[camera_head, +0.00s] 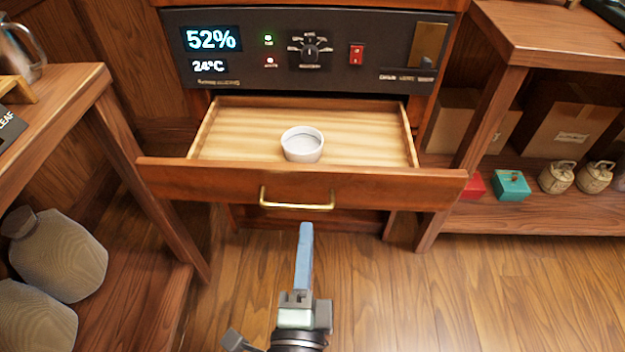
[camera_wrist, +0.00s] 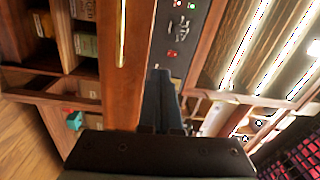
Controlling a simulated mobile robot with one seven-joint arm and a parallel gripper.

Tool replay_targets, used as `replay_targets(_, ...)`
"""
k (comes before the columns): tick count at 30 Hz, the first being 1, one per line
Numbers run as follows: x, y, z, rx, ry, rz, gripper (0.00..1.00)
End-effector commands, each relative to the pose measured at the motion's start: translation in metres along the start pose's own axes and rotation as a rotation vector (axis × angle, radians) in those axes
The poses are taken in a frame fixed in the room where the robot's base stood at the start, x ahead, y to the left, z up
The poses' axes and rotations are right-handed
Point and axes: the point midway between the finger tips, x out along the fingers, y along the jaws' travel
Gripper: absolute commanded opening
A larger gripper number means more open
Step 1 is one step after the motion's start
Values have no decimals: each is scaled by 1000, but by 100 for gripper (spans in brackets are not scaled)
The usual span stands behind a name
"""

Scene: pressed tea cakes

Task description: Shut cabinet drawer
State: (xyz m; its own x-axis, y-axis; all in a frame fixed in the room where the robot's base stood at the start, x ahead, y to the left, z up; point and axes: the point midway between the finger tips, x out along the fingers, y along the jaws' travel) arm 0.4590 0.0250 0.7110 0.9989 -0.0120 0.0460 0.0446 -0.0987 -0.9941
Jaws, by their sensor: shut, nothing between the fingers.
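The cabinet drawer (camera_head: 400,187) is pulled out below a dark control panel, with its wooden front toward me. A small white round cup (camera_head: 302,144) stands inside on the pale drawer floor. A brass bar handle (camera_head: 297,206) is fixed to the drawer front; it also shows in the wrist view (camera_wrist: 122,35). My gripper (camera_head: 305,228) is shut and empty, with its blue fingers pointing at the drawer front just below the handle in the head view. In the wrist view my gripper (camera_wrist: 162,75) appears beside the drawer front (camera_wrist: 137,50). I cannot tell whether they touch.
The control panel (camera_head: 310,55) has lit displays, a knob and a red switch. A wooden table (camera_head: 75,90) stands at left, with grey woven-looking vessels (camera_head: 58,255) below. A shelf (camera_head: 540,215) at right holds boxes and small pots. The wooden floor in front is clear.

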Motion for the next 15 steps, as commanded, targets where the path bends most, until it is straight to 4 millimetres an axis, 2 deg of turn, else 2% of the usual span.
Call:
replay_targets(3, -14, 13, 7, 77, -12, 38, 0)
replay_targets(6, -14, 17, 9, 99, -15, 44, 0)
replay_targets(11, 1, 18, 9, 99, -17, 40, 0)
replay_targets(15, 22, 18, 10, 98, -17, 40, 0)
